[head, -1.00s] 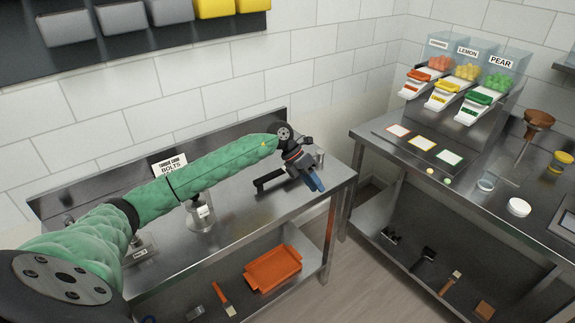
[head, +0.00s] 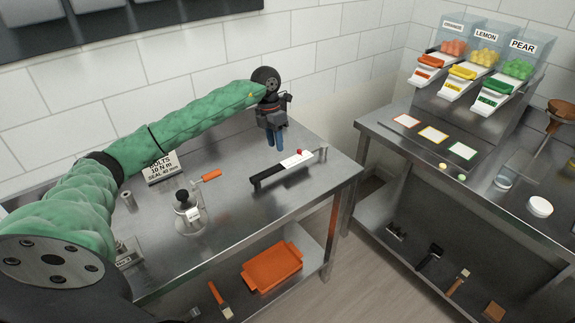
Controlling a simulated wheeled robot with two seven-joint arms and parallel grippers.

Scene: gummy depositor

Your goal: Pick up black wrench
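A wrench (head: 270,179) lies on the left steel table near its right end. It has a black handle at its left and a pale bar with a red spot towards a small upright post at its right. My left gripper (head: 275,146) points down with blue fingertips, behind the wrench and apart from it in the picture. Nothing shows in its fingers, but whether they are spread is too small to tell. My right gripper is out of view.
A screwdriver with an orange handle (head: 211,175), a metal device (head: 188,213) and a bolts sign (head: 163,168) stand or lie to the left. An orange tray (head: 272,267) is on the lower shelf. A second table with candy dispensers (head: 489,72) is at right.

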